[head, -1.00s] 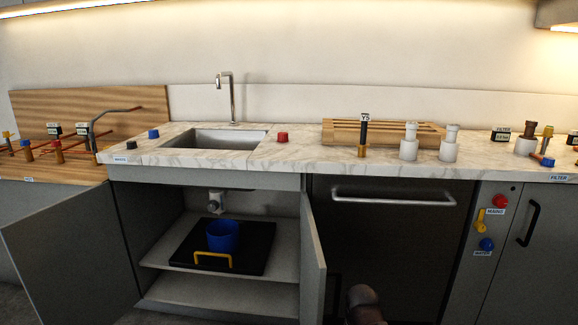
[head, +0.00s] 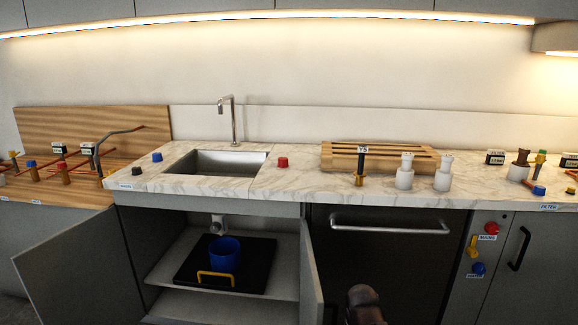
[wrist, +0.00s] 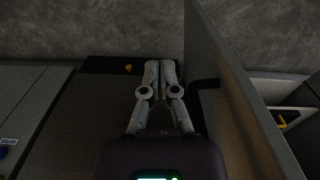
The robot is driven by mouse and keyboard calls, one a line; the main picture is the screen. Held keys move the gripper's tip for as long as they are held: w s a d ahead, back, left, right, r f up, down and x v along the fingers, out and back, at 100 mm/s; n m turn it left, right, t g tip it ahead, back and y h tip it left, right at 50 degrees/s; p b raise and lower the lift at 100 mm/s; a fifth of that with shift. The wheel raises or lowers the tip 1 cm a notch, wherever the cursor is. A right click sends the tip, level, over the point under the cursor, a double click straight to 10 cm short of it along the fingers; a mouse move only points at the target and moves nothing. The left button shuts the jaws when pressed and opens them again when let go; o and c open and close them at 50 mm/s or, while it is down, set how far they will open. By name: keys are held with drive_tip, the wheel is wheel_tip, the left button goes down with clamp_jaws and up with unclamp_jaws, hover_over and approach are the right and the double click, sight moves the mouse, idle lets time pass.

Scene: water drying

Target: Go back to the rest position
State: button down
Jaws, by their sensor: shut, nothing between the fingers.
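My gripper (wrist: 160,66) shows in the wrist view with its two pale fingers together and nothing between them. It hangs in front of the dark appliance front, to the left of the open cabinet door (wrist: 236,90). In the head view the fingers are out of sight; only a brown rounded part of my arm shows at the bottom edge.
The sink cabinet stands open, its right door (head: 311,270) swung out beside my arm. Inside, a blue cup (head: 224,254) stands on a black tray (head: 262,255) with a yellow handle. The appliance's bar handle (head: 388,227) is close by. The marble counter (head: 290,187) holds several fittings.

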wheel_tip(320, 180, up, 27)
drive_tip(key=p, duration=2.5)
drive_tip(key=shift+p, duration=0.4)
